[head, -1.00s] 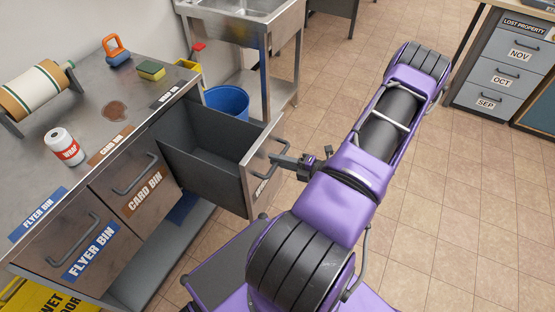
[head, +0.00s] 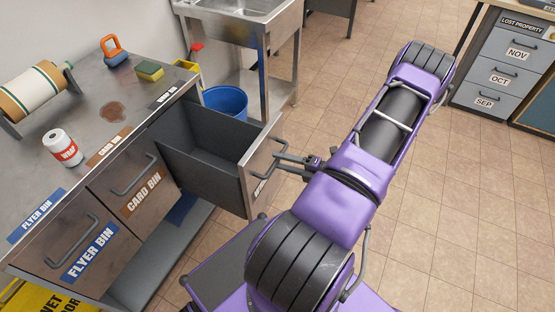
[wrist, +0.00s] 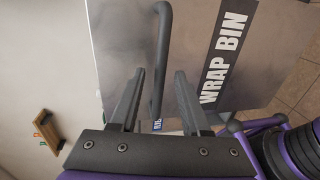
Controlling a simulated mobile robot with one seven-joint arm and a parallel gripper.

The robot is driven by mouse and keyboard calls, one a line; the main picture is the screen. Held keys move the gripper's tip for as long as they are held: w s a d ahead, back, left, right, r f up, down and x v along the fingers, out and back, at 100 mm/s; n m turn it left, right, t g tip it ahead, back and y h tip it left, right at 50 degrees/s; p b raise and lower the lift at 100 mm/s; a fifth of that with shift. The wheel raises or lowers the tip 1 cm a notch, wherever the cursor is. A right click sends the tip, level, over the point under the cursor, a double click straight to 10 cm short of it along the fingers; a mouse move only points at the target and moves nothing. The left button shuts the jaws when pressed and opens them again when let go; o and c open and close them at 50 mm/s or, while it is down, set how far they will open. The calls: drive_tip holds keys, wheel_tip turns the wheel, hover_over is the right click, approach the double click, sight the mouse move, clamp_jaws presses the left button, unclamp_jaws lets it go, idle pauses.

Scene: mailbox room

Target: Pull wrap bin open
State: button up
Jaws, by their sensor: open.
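The wrap bin (head: 211,181) is a dark grey drawer pulled well out of the steel counter, and its inside looks empty. Its steel front carries a dark bar handle (head: 262,157) and a "WRAP BIN" label, which reads clearly in the wrist view (wrist: 222,58). My gripper (head: 292,163) is open just outside the front, at the handle. In the wrist view my gripper's two fingers (wrist: 158,97) stand apart on either side of the handle bar (wrist: 162,60), with a gap to each side. The fingertips are partly blurred together with the handle in the head view.
The card bin (head: 130,183) and flyer bin (head: 72,240) are shut, left of the open drawer. A blue bucket (head: 226,101) stands behind it under the sink. Floor at right is clear.

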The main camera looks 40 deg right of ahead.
drive_tip(key=v, duration=1.5)
drive_tip(key=shift+s, duration=0.15)
